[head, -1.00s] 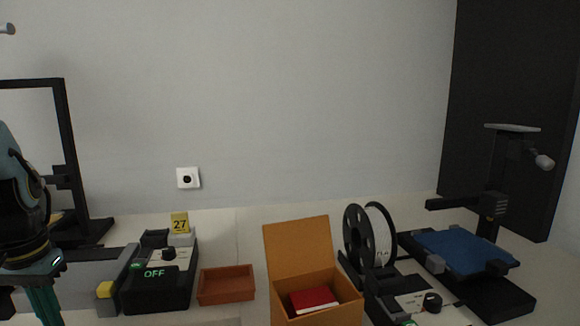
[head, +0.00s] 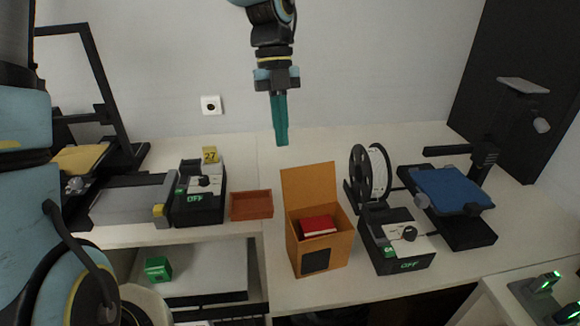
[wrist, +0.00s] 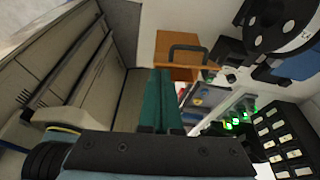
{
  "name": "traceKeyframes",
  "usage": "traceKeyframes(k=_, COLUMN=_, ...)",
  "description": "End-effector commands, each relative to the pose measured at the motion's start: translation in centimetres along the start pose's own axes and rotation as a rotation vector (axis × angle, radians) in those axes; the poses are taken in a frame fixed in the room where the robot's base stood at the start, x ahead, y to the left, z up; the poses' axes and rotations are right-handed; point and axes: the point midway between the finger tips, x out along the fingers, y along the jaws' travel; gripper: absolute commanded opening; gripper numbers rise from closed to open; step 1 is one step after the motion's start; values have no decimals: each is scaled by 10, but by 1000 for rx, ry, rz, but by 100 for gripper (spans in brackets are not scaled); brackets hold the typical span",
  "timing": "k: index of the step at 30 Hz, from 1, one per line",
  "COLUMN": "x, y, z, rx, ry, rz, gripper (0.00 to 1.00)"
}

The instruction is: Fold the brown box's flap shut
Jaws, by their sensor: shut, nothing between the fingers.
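The brown box (head: 327,251) stands on the table in the head view, right of centre. Its flap (head: 309,187) stands upright at the back edge, so the top is open. A red object (head: 318,225) lies inside the box. My gripper (head: 282,143) points down above and behind the flap, with its teal fingers shut and empty. The fingers are apart from the flap in the head view. In the wrist view, an orange-brown surface (wrist: 178,46) shows beyond the teal fingers (wrist: 160,97); I cannot tell which part of the box it is.
A low orange tray (head: 251,205) is left of the box. A spool (head: 370,172) and a printer with a blue bed (head: 450,188) stand to the right. The table behind the box is clear.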

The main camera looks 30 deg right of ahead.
Motion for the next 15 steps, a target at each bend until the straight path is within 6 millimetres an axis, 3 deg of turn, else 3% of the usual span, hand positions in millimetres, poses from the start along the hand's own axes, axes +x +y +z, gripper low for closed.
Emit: traceKeyframes(k=15, x=37, y=1, z=11, rx=-6, ry=2, rz=1, gripper=0)
